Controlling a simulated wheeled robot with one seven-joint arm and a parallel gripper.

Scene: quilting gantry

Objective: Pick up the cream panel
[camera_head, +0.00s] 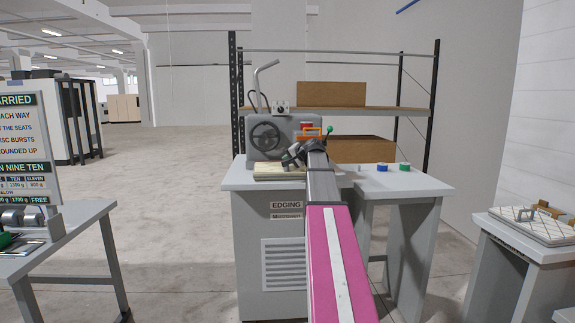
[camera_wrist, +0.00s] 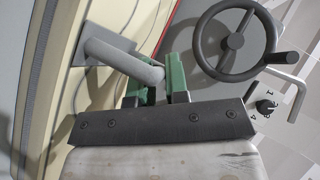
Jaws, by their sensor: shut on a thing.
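The cream panel (camera_head: 270,172) lies at the front of the grey edging machine in the head view. In the wrist view the panel (camera_wrist: 72,90) fills part of the left side, with a grey handle (camera_wrist: 112,58) standing off it. My gripper (camera_head: 291,157) is at the panel's handle. In the wrist view the green fingers of my gripper (camera_wrist: 153,78) are shut on that handle. My arm hides the panel's right end in the head view. I cannot tell whether the panel touches the surface under it.
The edging machine (camera_head: 262,128) with its handwheel (camera_wrist: 232,42) stands close by. Blue (camera_head: 382,168) and green (camera_head: 405,167) spools sit on the bench to the right. A quilted panel with a handle (camera_head: 535,224) lies on the right-hand table. A sign (camera_head: 22,140) stands at left.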

